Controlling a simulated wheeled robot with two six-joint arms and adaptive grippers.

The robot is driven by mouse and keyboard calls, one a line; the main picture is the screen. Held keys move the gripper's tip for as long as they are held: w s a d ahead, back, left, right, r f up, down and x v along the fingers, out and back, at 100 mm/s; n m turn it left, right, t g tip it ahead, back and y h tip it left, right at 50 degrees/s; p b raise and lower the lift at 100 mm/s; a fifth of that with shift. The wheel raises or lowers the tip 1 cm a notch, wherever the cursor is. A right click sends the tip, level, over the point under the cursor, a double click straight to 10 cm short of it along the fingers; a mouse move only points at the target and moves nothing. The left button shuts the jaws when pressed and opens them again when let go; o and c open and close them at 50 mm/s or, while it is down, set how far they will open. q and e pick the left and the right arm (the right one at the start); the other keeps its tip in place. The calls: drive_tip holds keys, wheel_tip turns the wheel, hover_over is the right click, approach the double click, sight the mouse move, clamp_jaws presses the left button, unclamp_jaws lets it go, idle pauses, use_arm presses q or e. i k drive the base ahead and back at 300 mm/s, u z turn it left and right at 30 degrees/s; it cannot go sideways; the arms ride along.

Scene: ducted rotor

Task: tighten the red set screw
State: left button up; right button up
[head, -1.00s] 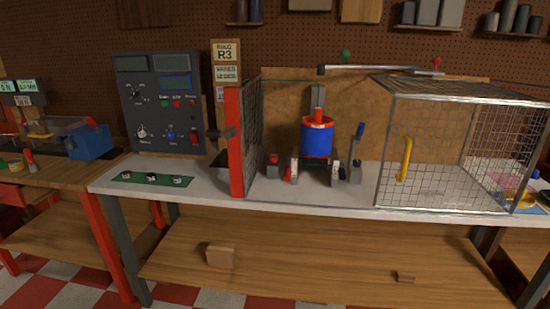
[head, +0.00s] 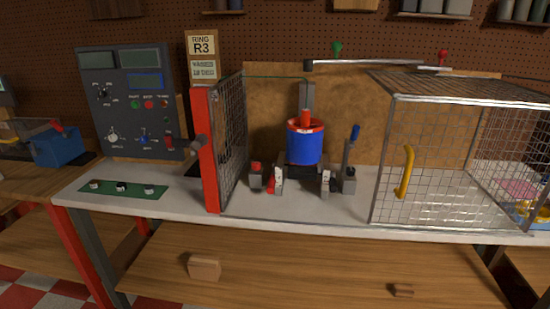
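A blue cylinder with a red rim (head: 304,146) stands upright on the white bench, with a smaller red piece (head: 305,116) on top. Small grey blocks stand around its base. One at the left has a red top (head: 256,168), and a small red part (head: 270,187) shows low beside it. I cannot tell which red part, if any, is the set screw; it is too small to make out. A grey lever clamp with a blue handle (head: 354,133) stands to the right of the cylinder. Neither of my grippers is in view.
A red-framed mesh panel (head: 206,150) stands left of the cylinder. A wire cage with a yellow handle (head: 405,172) stands at the right. A grey control panel (head: 126,105) and a green strip with small knobs (head: 108,188) are at the left. The bench front is clear (head: 300,210).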

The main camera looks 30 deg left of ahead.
sight(256, 165)
drive_tip(key=u, duration=0.2)
drive_tip(key=i, duration=0.45)
drive_tip(key=u, duration=0.45)
